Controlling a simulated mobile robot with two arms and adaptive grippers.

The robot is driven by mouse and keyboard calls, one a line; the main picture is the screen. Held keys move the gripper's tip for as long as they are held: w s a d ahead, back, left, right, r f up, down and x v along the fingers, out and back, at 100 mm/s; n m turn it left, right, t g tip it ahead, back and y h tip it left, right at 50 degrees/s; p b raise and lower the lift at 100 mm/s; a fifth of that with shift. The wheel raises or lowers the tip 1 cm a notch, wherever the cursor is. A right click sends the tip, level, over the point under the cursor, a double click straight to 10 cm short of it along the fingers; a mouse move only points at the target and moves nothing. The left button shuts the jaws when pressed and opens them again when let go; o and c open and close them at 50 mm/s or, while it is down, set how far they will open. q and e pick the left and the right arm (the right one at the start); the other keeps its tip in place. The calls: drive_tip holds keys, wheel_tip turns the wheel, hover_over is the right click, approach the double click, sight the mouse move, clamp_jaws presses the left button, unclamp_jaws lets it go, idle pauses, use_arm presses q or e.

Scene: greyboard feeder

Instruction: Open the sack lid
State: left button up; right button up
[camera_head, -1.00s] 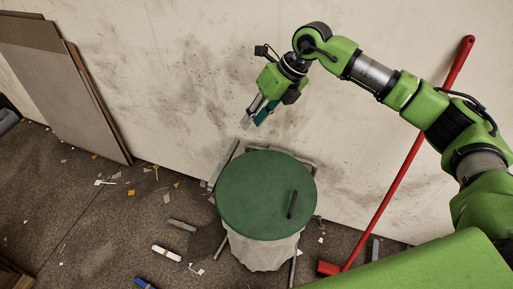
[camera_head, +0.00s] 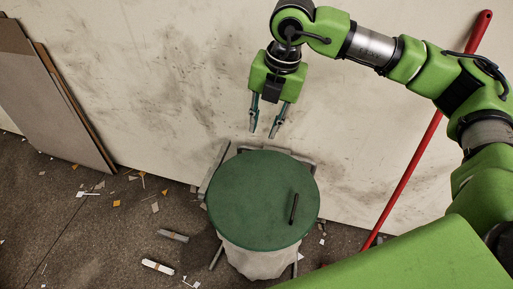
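The sack lid (camera_head: 248,205) is a round green disc with a dark bar handle (camera_head: 293,208) on its right side. It lies flat on top of a whitish sack (camera_head: 262,261) held in a grey metal frame (camera_head: 216,170). My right gripper (camera_head: 263,133) points down with its two fingers apart and nothing between them. It appears above the far edge of the lid, left of the handle, and does not touch the lid. My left gripper is not in the picture.
A pale, smudged wall (camera_head: 140,90) stands behind the sack. A red-handled broom (camera_head: 412,163) leans at the right. Boards (camera_head: 45,95) lean at the left. Scraps and a white roll (camera_head: 158,267) litter the dark floor.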

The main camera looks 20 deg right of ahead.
wheel_tip(320, 180, down, 10)
drive_tip(key=w+a+p, duration=0.1)
drive_tip(key=p, duration=0.1)
drive_tip(key=shift+a+f, duration=0.2)
drive_tip(key=shift+f, duration=0.05)
clamp_jaws()
unclamp_jaws()
drive_tip(key=shift+r, duration=0.15)
wheel_tip(320, 180, up, 12)
drive_tip(key=s+d, duration=0.1)
drive_tip(key=shift+d+f, duration=0.2)
drive_tip(key=shift+d, duration=0.1)
